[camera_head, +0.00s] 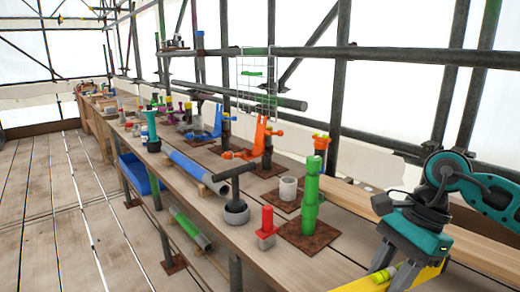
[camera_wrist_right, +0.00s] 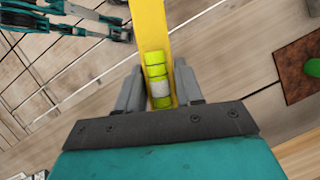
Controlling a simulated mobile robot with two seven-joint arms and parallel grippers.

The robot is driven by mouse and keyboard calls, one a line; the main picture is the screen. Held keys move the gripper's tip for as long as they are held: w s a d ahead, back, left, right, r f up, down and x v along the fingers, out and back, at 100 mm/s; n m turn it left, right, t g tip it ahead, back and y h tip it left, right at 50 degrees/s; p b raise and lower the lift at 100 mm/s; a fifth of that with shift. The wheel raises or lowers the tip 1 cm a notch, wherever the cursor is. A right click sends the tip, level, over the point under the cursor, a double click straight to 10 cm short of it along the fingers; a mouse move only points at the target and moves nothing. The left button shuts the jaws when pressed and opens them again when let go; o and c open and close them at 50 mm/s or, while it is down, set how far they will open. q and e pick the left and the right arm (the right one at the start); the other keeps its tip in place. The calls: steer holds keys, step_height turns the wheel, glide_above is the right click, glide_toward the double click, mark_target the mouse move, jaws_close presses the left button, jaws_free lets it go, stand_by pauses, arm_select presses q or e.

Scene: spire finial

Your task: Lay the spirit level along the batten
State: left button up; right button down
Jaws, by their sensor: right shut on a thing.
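The yellow spirit level (camera_head: 434,272), with a yellow-green vial, is at the lower right of the head view, above the bench. It also runs up the middle of the right wrist view (camera_wrist_right: 152,30). My right gripper (camera_head: 392,262) is shut across the level beside its vial; both fingers show in the wrist view (camera_wrist_right: 158,88). A long pale timber (camera_head: 348,203) along the bench's back side looks like the batten; my right gripper covers part of it. The level appears apart from it. My left gripper (camera_wrist_right: 118,28) seems to show partly at the wrist view's upper left, its jaws unclear.
On the bench (camera_head: 290,268), a green post (camera_head: 310,198) stands on a rusty plate left of my right gripper. A red block (camera_head: 267,225), a dark tool (camera_head: 236,205) and a grey cup (camera_head: 288,188) are nearby. Scaffold tubes (camera_head: 335,105) run behind. Bare bench lies in front of the plate.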

mark_target(380, 273)
steer(key=n, duration=0.2)
steer(key=a+f+n+g, duration=0.1)
steer(key=n, duration=0.1)
steer(key=shift+a+f+h, duration=0.1)
steer(key=shift+h, duration=0.3)
steer(key=n, duration=0.2)
steer(key=f+n+g+h, duration=0.1)
steer(key=n, duration=0.1)
steer(key=shift+s+a+f, duration=0.1)
steer(key=shift+s+a, duration=0.05)
steer(key=shift+a, duration=0.15)
steer(key=n, duration=0.1)
steer(key=f+n+h, duration=0.1)
steer(key=n, duration=0.1)
steer(key=shift+s+a+g+p, duration=0.1)
steer(key=shift+g+p, duration=0.2)
steer(key=shift+f+n+h, duration=0.15)
steer(key=shift+n+h, duration=0.2)
steer(key=shift+n, duration=0.4)
steer(key=shift+f+n+h, duration=0.15)
steer(key=shift+n+h, duration=0.2)
steer(key=shift+n, duration=0.4)
